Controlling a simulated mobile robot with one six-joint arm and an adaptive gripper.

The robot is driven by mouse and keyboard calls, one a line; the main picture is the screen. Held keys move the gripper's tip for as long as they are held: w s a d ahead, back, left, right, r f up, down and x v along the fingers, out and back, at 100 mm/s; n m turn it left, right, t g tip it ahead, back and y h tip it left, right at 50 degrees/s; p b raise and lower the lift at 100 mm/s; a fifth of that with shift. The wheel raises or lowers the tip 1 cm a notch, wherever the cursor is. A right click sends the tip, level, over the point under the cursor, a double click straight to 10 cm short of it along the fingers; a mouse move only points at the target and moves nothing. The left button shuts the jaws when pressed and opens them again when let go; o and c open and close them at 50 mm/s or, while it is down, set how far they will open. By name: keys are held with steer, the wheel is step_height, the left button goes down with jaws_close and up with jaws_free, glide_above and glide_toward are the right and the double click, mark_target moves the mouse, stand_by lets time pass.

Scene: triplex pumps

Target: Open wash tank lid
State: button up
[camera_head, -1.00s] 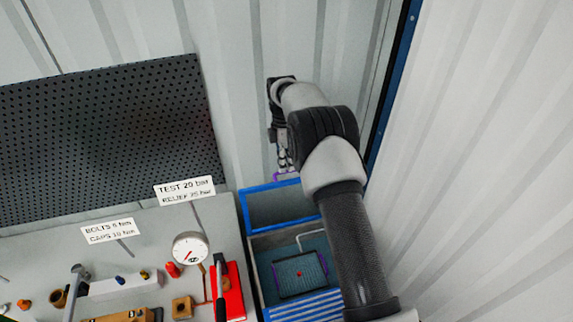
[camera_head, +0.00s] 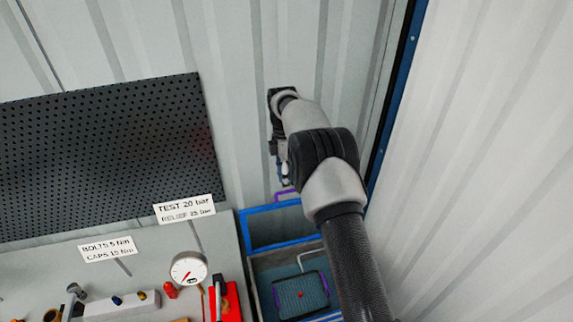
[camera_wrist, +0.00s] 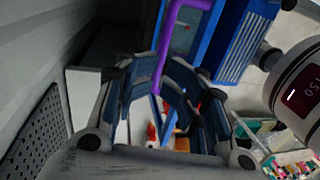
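The wash tank lid (camera_head: 277,231) is a blue-framed panel with a dull inner face, standing raised at the back of the wash tank (camera_head: 256,288) in the head view. A purple handle (camera_head: 287,195) sits at its top edge. My gripper (camera_head: 284,181) is just above the handle, fingers pointing down. In the wrist view my gripper (camera_wrist: 161,72) shows a gap between its fingers and looks open. The purple handle (camera_wrist: 172,40) runs past the fingertips there. Whether the fingers touch it is not clear.
A grey workbench (camera_head: 150,240) with a gauge (camera_head: 188,268), signs and parts lies left of the tank. A purple-edged basket (camera_head: 300,297) sits in the tank. A pegboard (camera_head: 105,155) hangs on the left wall. Corrugated walls (camera_head: 480,160) close in behind and on the right.

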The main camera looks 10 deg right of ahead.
step_height(320, 180, up, 7)
steer(key=w, duration=0.1)
steer(key=shift+w+f, duration=0.1)
stand_by(0.5)
